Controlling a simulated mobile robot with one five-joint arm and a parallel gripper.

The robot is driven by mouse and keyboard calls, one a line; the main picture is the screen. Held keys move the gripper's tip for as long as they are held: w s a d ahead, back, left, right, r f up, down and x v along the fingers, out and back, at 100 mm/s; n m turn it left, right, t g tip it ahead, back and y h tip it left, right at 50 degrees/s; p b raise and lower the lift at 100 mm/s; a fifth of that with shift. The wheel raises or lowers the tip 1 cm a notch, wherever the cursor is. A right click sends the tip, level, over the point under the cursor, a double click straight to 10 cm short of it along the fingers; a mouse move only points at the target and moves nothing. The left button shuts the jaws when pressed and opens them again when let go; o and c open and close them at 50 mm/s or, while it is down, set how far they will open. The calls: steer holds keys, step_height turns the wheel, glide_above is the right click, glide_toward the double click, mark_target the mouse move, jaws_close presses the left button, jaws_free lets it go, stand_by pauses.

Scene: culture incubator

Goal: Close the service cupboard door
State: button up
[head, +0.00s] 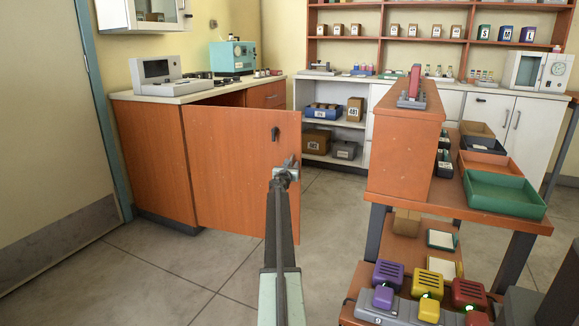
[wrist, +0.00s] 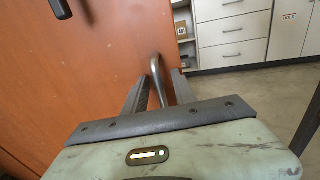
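The service cupboard door (head: 232,165) is an orange-brown panel standing open, swung out from the low cupboard (head: 152,158) at the left. A small dark fitting (head: 275,133) sits near its upper right corner. My gripper (head: 287,170) is at the door's free edge. In the wrist view the door (wrist: 105,60) fills the left side. A curved grey metal bar (wrist: 156,72) rises between the two fingers of my gripper (wrist: 160,80). The fingers are apart, with visible gaps beside the bar. Whether the bar touches a finger, and where it is fixed, I cannot tell.
An orange-brown shelf unit (head: 400,150) stands close on the right, with a green tray (head: 505,194) on its table. Coloured blocks lie on a low shelf at the front right. White cabinets (head: 535,128) line the back wall. Grey floor (head: 170,265) is clear in front of the door.

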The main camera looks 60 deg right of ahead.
steer(key=v, duration=0.7)
steer(key=shift+a, duration=0.4)
